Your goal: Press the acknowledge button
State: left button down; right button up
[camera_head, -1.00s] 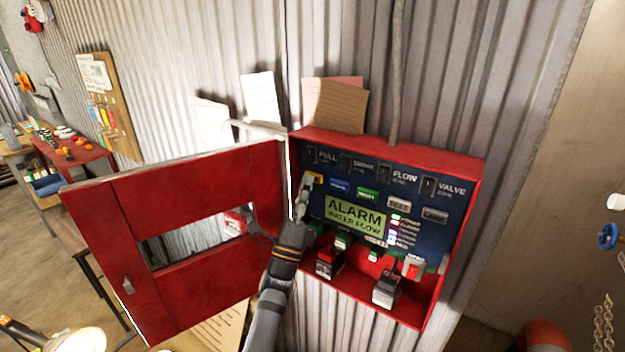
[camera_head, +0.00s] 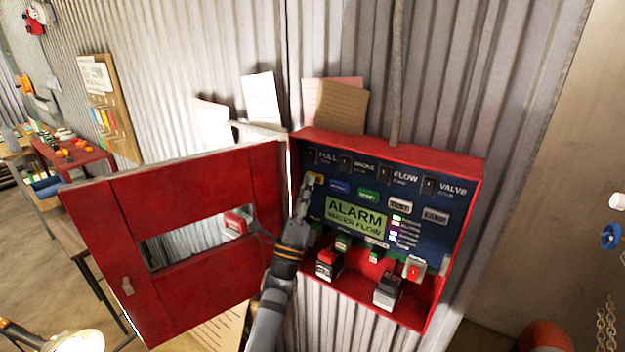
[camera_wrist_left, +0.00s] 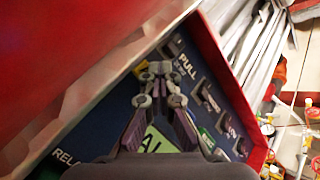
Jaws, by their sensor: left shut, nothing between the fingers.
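The open red alarm box (camera_head: 476,200) on the wall holds a blue panel (camera_head: 325,165) with a row of buttons. A small yellow button (camera_head: 319,179) is at the left end of the row, its label unreadable. My right gripper is not in view.
The red door (camera_head: 190,185) of the box stands open to the left, close to my left arm. A green alarm display (camera_head: 355,216) sits below the buttons. Papers (camera_head: 335,100) stand above the box.

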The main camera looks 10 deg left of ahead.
pick_arm(q)
jog(key=shift+s+a, duration=0.3)
jog(key=shift+s, duration=0.55)
jog(key=shift+s+a+p, duration=0.15)
jog(key=shift+s+a, duration=0.15)
jog(key=shift+s, duration=0.5)
jog(key=shift+s+a+p, duration=0.1)
jog(key=shift+s+a, duration=0.15)
jog(key=shift+s, duration=0.5)
jog(key=shift+s+a+p, duration=0.15)
jog(key=shift+s+a, duration=0.15)
jog(key=shift+s, duration=0.5)
jog(key=shift+f, duration=0.1)
